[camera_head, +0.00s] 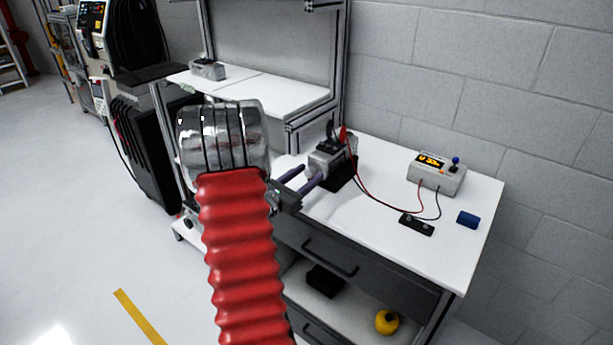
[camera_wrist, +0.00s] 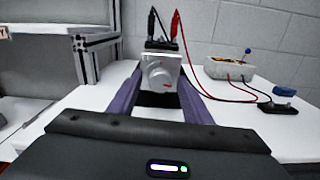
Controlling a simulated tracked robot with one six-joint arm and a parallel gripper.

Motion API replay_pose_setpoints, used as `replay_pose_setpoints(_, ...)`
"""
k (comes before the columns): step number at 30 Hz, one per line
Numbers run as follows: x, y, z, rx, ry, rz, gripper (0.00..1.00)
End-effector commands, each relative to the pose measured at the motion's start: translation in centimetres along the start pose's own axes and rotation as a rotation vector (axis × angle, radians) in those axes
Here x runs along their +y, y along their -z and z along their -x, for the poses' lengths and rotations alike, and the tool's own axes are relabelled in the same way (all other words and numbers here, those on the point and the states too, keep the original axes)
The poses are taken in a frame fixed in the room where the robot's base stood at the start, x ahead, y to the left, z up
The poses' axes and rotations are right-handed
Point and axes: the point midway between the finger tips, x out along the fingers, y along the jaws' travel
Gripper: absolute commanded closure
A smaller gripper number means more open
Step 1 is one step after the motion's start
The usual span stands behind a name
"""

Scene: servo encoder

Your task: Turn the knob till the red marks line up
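The servo encoder unit (camera_head: 328,158) is a light grey box on a black base on the white workbench. In the wrist view, its round grey knob (camera_wrist: 157,74) faces me, and a small red mark (camera_wrist: 168,86) shows at its lower right. I cannot tell from these frames whether the red marks line up. My gripper (camera_head: 311,172) is open, with its two purple fingers apart and pointing at the unit. In the wrist view, my gripper (camera_wrist: 160,77) has one finger on each side of the knob; contact is not clear.
Black and red leads run from clips on the unit to a grey meter (camera_head: 437,174) with an orange display and blue knob. A black terminal strip (camera_head: 416,224) and a blue block (camera_head: 468,219) lie on the bench (camera_head: 375,232). A white shelf unit stands at the left.

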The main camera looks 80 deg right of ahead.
Motion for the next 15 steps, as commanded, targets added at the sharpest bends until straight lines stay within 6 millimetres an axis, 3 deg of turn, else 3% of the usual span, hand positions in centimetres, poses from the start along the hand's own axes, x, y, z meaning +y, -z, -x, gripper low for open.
replay_pose_setpoints(15, -0.04, -0.01, 0.01, 0.000, 0.001, 0.000, 0.92)
